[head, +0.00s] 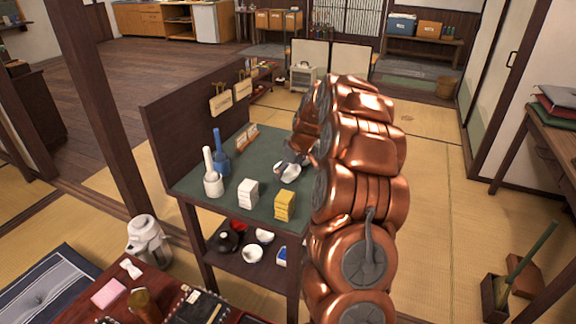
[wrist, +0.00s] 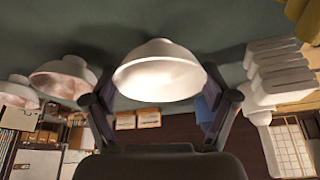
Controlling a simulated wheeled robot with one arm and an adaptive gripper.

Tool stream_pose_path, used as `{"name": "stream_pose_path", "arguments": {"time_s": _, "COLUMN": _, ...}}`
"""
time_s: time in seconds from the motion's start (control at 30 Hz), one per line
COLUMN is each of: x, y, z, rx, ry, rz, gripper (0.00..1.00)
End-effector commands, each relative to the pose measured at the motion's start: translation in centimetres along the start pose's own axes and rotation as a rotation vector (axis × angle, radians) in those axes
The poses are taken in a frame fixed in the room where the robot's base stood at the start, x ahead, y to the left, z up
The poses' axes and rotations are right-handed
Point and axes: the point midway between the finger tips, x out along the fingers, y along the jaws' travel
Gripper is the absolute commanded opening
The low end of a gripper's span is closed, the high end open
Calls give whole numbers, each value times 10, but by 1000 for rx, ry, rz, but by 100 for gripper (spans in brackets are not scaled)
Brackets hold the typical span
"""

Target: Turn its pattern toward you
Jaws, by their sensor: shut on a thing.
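A white bowl (wrist: 160,72) is between the two fingers of my gripper (wrist: 160,105) in the wrist view, and the fingers are shut on its sides. The picture is upside down there, and the bowl's foot points toward the green tabletop. The side I see is plain white, and no pattern shows on it. In the head view my gripper (head: 290,152) is over the far right of the green table (head: 238,165), partly hidden by my copper arm. White bowls (head: 290,173) show just below it; which one is held I cannot tell.
On the table stand a white stack (head: 248,193), a yellow stack (head: 285,205), a white bottle-like thing (head: 212,180) and a blue one (head: 220,158). Two more white bowls (wrist: 65,76) (wrist: 18,90) are beside the held one in the wrist view. A dark panel (head: 190,115) edges the table's back.

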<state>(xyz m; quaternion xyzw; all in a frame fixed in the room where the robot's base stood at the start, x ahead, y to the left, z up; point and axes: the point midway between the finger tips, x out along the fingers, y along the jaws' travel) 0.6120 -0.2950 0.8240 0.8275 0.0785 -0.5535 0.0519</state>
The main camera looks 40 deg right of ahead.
Motion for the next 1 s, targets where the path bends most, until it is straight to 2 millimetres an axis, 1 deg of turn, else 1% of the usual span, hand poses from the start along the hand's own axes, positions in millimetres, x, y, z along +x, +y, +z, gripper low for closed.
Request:
{"name": "stream_pose_path", "arguments": {"time_s": 0.03, "x": -3, "y": 0, "z": 0, "rx": 16, "ry": -2, "rz": 6, "gripper": 50}}
{"name": "stream_pose_path", "arguments": {"time_s": 0.13, "x": -4, "y": 1, "z": -1, "rx": 49, "ry": 1, "rz": 23, "gripper": 50}}
{"name": "stream_pose_path", "arguments": {"time_s": 1.0, "x": -3, "y": 0, "z": -2, "rx": 308, "ry": 0, "rz": 130, "gripper": 50}}
